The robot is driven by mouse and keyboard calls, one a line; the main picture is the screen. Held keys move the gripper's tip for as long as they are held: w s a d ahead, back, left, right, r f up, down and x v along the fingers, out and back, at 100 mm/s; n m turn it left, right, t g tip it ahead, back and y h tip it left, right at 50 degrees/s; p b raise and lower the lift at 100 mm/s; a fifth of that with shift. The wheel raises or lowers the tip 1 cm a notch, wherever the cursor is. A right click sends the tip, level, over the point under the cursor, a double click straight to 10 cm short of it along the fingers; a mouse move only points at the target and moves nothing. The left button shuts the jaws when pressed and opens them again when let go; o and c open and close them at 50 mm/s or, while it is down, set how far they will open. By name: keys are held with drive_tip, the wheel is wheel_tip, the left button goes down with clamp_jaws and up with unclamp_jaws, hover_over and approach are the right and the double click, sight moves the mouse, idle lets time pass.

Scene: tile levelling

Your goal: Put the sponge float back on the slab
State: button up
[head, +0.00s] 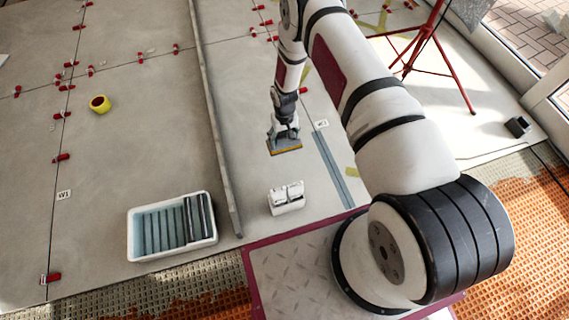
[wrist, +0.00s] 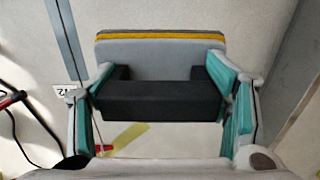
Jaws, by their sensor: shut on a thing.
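The sponge float (head: 285,147) has a grey plate with a yellow layer and a dark handle. My gripper (head: 284,128) is shut on it, over the tiled slab (head: 130,130). In the wrist view the float's black handle (wrist: 160,102) lies between the two teal-padded fingers, with its grey and yellow edge (wrist: 160,38) beyond. The float's underside is hidden, and I cannot tell whether it touches the slab or is just above it.
A white tub of water with a ribbed insert (head: 133,240) and a small white box (head: 287,206) stand nearer. A long straightedge (head: 212,110) lies left of my gripper. A red tripod (head: 460,80) stands right.

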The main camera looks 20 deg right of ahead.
wheel_tip(320, 180, down, 12)
drive_tip(key=b, duration=0.5)
drive_tip(key=shift+s+r, duration=0.15)
drive_tip(key=shift+r, duration=0.1)
drive_tip(key=shift+f, duration=0.2)
drive_tip(key=o, duration=1.9)
drive_tip(key=shift+r, duration=0.1)
wheel_tip(320, 180, up, 12)
drive_tip(key=p, duration=0.5)
drive_tip(key=shift+r, duration=0.1)
